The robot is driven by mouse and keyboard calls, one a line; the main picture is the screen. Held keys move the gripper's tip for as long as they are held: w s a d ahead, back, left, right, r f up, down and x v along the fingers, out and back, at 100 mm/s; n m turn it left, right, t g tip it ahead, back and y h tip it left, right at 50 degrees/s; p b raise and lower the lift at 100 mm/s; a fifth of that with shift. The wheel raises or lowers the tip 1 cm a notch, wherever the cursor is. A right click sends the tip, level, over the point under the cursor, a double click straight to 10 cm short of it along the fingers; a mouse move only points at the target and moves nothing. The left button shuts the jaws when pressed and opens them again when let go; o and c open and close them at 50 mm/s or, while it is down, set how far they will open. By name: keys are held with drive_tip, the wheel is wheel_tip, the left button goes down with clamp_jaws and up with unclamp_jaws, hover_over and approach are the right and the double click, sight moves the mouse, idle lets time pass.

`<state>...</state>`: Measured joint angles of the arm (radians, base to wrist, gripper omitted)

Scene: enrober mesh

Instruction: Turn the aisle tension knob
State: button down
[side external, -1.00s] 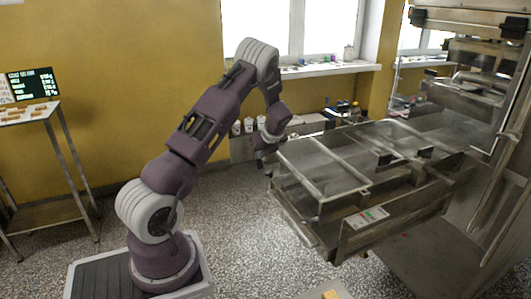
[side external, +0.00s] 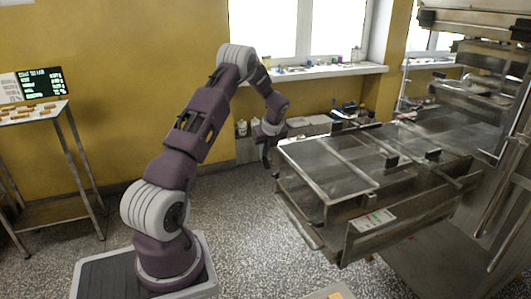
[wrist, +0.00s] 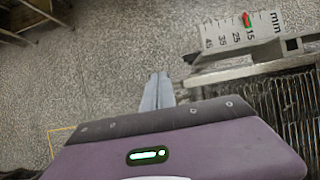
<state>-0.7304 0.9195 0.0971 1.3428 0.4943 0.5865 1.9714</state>
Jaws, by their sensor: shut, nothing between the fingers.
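My gripper (side external: 266,158) hangs beside the left end of the steel enrober frame (side external: 328,211) in the side view. In the wrist view my gripper (wrist: 158,88) has its two grey fingers together, empty, over the speckled floor. To their right is a white mm scale (wrist: 225,35) with a red and green pointer (wrist: 246,20) near the 15 mark. The wire mesh (wrist: 285,105) shows at the right, partly hidden by my gripper body. I cannot make out the tension knob in either view.
A metal rail (wrist: 250,72) runs close to the right of the fingers. The sill (side external: 330,71) and a low shelf with containers lie behind the arm. A side table (side external: 32,112) with a small screen (side external: 41,83) stands at the left. Floor is clear between the arm and that table.

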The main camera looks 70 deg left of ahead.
drive_tip(key=v, duration=0.3)
drive_tip(key=shift+d+r, duration=0.25)
drive_tip(key=shift+d, duration=0.05)
wheel_tip(320, 180, up, 10)
drive_tip(key=y, duration=0.1)
approach(267, 165)
drive_tip(key=x, duration=0.7)
drive_tip(key=shift+d, duration=0.1)
